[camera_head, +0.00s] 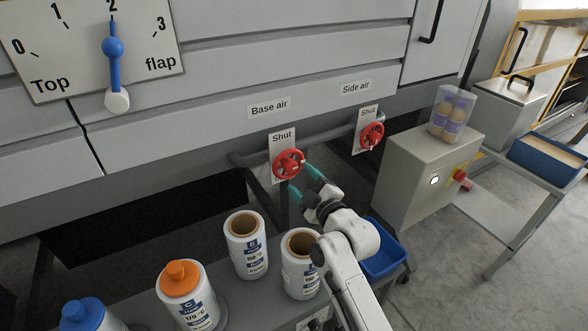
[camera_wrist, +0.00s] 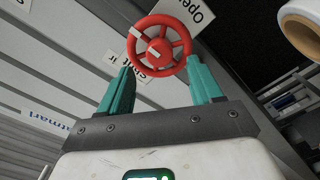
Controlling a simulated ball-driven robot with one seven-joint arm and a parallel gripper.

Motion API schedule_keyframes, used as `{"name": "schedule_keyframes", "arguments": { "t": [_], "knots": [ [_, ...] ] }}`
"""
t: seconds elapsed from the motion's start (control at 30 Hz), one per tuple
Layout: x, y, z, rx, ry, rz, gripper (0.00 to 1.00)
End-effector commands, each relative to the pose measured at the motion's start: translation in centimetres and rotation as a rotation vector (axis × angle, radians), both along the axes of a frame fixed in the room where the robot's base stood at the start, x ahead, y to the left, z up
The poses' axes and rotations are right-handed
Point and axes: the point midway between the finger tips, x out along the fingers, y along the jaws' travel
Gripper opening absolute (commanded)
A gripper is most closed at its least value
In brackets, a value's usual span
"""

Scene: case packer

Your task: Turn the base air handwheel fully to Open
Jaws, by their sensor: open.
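The base air handwheel (camera_head: 288,164) is a red spoked wheel on a grey pipe, below the "Base air" label (camera_head: 269,107). A white plate behind it reads "Shut" at the top in the head view. In the wrist view the handwheel (camera_wrist: 159,45) has a white mark on its rim, and "Open" and "Shut" show on the plate (camera_wrist: 190,14). My gripper (camera_head: 309,180) is open, with teal fingers just right of and below the wheel in the head view. In the wrist view the fingers of my gripper (camera_wrist: 160,85) stand to either side of the wheel's lower part; contact cannot be told.
The red side air handwheel (camera_head: 371,135) is to the right. White bottles and rolls (camera_head: 245,245) stand on a low surface below. A blue tray (camera_head: 385,250) is under my arm. A grey control box (camera_head: 430,175) with a red button stands at right.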

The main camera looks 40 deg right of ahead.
Motion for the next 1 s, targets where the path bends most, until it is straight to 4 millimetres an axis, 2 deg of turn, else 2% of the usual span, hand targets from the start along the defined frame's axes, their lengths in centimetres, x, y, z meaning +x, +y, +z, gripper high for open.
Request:
{"name": "schedule_keyframes", "arguments": {
  "t": [0.1, 0.3, 0.7, 1.0],
  "knots": [
    [1.8, -0.5, 0.3, -0.001, 0.001, 0.001, 0.65],
    [3.6, -1.0, 0.1, 0.0, 0.0, 0.0, 0.65],
    [4.1, -1.2, -0.1, 0.0, 0.001, 0.001, 0.65],
    [4.1, -1.2, 0.0, 0.0, 0.001, 0.001, 0.36]
  ]
}}
